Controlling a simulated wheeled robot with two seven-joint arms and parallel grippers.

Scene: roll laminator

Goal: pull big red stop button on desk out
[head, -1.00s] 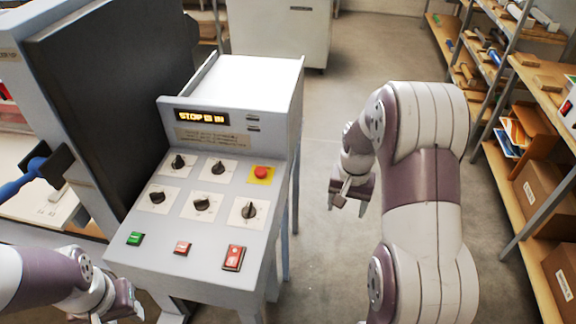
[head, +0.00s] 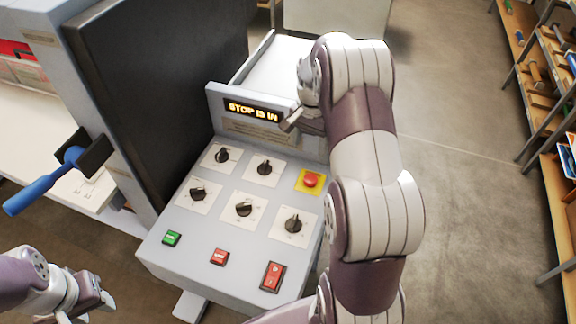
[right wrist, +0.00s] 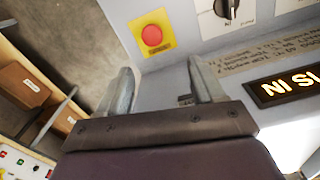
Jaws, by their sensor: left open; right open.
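The big red stop button (head: 310,181) sits on a yellow square plate at the right side of the sloped control desk (head: 190,262). The display (head: 252,110) above reads "STOP IS IN". My right gripper (head: 290,122) is over the desk's upper edge by the display, partly hidden by my right arm. In the right wrist view, my right gripper (right wrist: 160,85) is open and empty, and the red button (right wrist: 152,35) shows beyond and between its fingertips, apart from them. My left gripper (head: 92,302) is open and empty at the lower left, away from the desk.
Several black rotary knobs (head: 243,209) sit left of the button. A green button (head: 172,238), a small red button (head: 219,257) and a red rocker switch (head: 272,276) lie below. A blue handle (head: 40,188) sticks out at left. Shelves (head: 545,170) stand at right.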

